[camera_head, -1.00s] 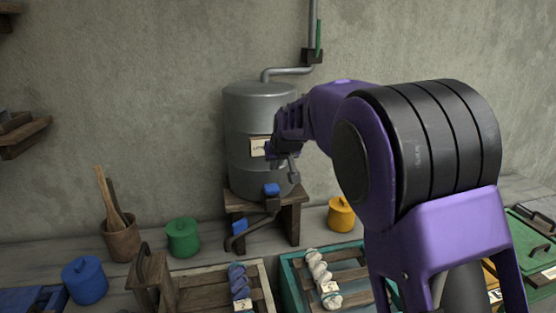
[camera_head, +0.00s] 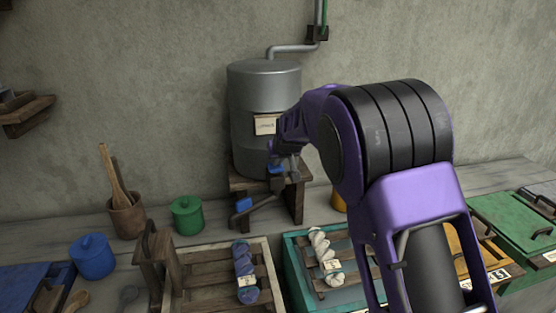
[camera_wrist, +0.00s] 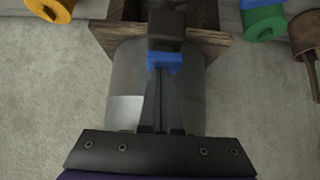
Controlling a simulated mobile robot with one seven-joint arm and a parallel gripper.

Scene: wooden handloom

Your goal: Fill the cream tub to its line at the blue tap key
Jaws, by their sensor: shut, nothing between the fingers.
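The blue tap key (camera_head: 277,169) is at the lower front of a grey metal tank (camera_head: 262,85). It also shows in the wrist view (camera_wrist: 165,61), just past the fingertips. My gripper (camera_wrist: 160,76) is shut and empty. Its fingertips are right at the key; I cannot tell whether they touch it. In the head view my gripper (camera_head: 275,153) is small and dark in front of the tank. A second blue piece (camera_head: 243,205) sits lower, at the stand's left leg. I see no cream tub in either view.
The tank stands on a wooden stand (camera_head: 293,203). A green pot (camera_head: 187,215), a blue pot (camera_head: 92,256) and a yellow pot (camera_wrist: 50,8) are around it. Yarn skeins (camera_head: 244,270) lie in trays in front.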

